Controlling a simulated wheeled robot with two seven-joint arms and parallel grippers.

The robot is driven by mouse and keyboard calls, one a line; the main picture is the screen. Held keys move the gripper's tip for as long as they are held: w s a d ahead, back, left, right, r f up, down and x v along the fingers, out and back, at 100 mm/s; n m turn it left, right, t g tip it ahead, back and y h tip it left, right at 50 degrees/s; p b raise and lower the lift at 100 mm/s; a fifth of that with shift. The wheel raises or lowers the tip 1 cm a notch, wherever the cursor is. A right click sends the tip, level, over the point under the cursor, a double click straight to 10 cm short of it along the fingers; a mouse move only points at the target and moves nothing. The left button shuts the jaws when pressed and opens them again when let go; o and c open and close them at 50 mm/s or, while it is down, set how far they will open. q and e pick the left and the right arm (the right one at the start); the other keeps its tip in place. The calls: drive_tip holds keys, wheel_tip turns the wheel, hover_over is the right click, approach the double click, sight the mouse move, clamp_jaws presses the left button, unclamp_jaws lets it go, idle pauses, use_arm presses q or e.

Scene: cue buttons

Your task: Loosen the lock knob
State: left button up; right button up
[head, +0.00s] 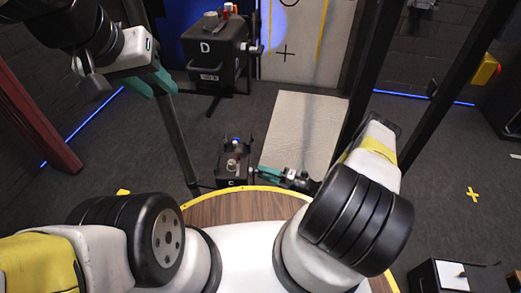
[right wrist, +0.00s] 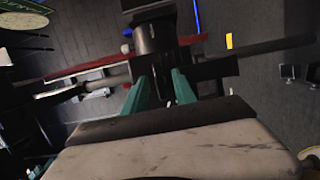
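A small black station marked C (head: 233,170) stands low in the middle of the head view, with a grey knob (head: 232,163) on top. My right gripper (head: 268,172) reaches its right side with teal fingers. In the right wrist view the fingers (right wrist: 158,85) stand apart, with a dark part (right wrist: 154,45) of the station between and beyond their tips. A side lock knob there is hidden or too dark to make out, and I cannot tell whether the fingers touch it. My left gripper (head: 152,82) is raised at the upper left, open and empty.
A larger black station marked D (head: 213,50) stands at the back, with a knob on its right side (head: 252,48). Dark posts (head: 365,70) rise nearby. A pale mat (head: 303,130) lies on the floor right of station C. A wooden round edge (head: 230,207) is close in front.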

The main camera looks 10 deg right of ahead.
clamp_jaws()
idle(0.4)
drive_tip(key=shift+f+n+y, duration=0.15)
drive_tip(key=shift+n+y, duration=0.5)
drive_tip(key=shift+n, duration=1.1)
drive_tip(key=shift+f+n+y, duration=0.1)
drive_tip(key=shift+n+y, duration=0.55)
drive_tip(key=shift+n, duration=1.1)
unclamp_jaws()
